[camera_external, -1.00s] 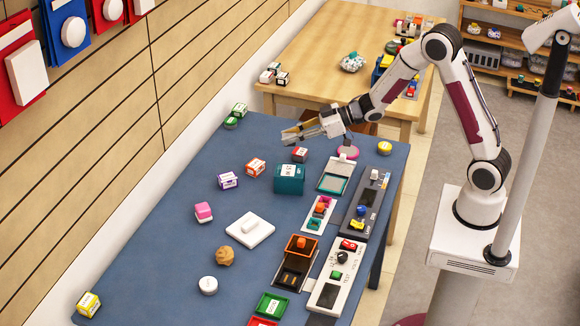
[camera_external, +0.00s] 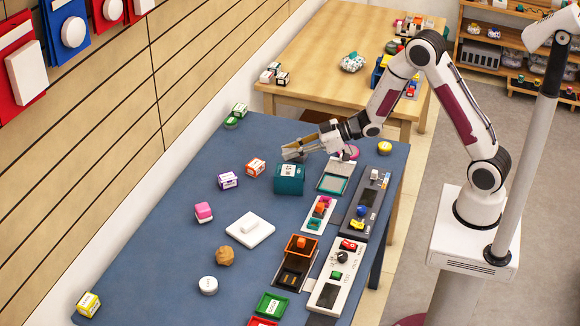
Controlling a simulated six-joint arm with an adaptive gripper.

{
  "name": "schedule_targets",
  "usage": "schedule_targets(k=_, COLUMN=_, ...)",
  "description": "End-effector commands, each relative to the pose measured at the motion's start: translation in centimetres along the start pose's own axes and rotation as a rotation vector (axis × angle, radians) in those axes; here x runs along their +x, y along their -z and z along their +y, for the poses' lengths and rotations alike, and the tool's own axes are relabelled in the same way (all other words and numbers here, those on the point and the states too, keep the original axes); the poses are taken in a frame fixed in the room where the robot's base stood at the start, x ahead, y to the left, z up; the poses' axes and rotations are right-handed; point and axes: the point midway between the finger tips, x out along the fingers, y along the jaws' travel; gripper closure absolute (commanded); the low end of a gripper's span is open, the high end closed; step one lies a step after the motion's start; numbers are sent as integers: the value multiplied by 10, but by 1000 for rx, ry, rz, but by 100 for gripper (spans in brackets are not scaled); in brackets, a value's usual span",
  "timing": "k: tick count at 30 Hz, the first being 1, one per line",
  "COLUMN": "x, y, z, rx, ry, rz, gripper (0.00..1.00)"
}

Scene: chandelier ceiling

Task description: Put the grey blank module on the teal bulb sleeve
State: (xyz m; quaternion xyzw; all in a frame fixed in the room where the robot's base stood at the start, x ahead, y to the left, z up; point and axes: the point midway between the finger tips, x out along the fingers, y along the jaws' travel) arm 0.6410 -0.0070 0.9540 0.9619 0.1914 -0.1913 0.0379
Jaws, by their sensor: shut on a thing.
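The teal bulb sleeve (camera_external: 289,187) is a teal box with a white label on top, standing upright at the middle of the blue table. My gripper (camera_external: 296,152) is just above and behind it, apart from it as far as I can tell. The jaws are shut on a small greyish-tan thing, which I take to be the grey blank module. The fingers cover much of it, and its exact shape is too small to tell.
An orange-and-white box (camera_external: 256,167) and a purple-and-white box (camera_external: 228,180) stand left of the sleeve. A teal-framed tray (camera_external: 334,184) and control panels line the right side. A white plate (camera_external: 250,230) lies nearer the front.

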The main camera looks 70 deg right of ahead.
Motion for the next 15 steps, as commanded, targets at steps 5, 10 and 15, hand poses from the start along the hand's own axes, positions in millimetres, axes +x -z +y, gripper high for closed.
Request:
schedule_targets(k=5, x=0, y=0, z=0, rx=0, ry=0, rz=0, gripper=98)
schedule_targets(k=10, x=2, y=-4, z=0, rx=1, ry=0, rz=0, gripper=98)
schedule_targets(k=15, x=7, y=-17, z=0, rx=1, ry=0, rz=-3, gripper=98)
